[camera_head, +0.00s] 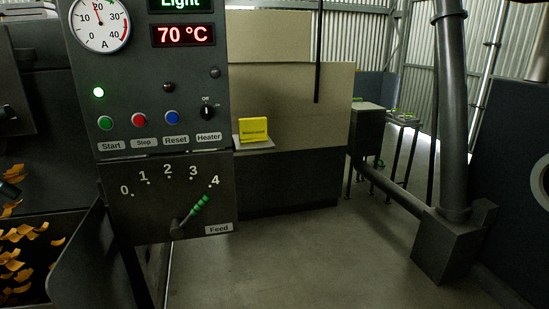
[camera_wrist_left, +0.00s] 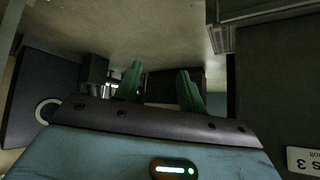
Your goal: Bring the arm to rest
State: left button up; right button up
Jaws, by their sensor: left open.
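My left gripper (camera_wrist_left: 160,88) shows in the left wrist view. Its two green fingers are spread apart with nothing between them. It does not show in the head view, and no arm of mine is visible there. The control panel (camera_head: 160,105) stands at the left of the head view. Its feed lever (camera_head: 190,215), with a green grip, points up and right toward the 4 mark. The display reads 70 °C and a green lamp is lit. My right gripper is in neither view.
A hopper (camera_head: 75,255) with orange chips is at the lower left. A yellow sign (camera_head: 253,129) sits on a small shelf beside the panel. A grey pipe (camera_head: 452,120) stands on a block (camera_head: 455,245) at the right. The concrete floor (camera_head: 300,260) between is clear.

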pick_arm(q)
jog(key=s+f+m+g+y, duration=0.1)
jog(key=s+m, duration=0.1)
jog(key=s, duration=0.4)
jog(key=d+n, duration=0.5)
jog(key=d, duration=0.5)
jog(key=shift+t, duration=0.9)
jog(key=w+r+p, duration=0.2)
jog(key=r, duration=0.1)
jog(key=w+r+p, duration=0.1)
jog(key=shift+w+r+p, duration=0.25)
jog(key=shift+r+p, duration=0.15)
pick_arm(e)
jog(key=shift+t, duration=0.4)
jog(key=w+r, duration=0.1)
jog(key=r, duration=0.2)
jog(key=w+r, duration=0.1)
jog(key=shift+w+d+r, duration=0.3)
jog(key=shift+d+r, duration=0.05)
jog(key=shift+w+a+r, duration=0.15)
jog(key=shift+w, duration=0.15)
pick_arm(q)
jog(key=shift+c, duration=0.4)
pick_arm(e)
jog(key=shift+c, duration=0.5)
pick_arm(q)
jog(key=shift+a, duration=0.1)
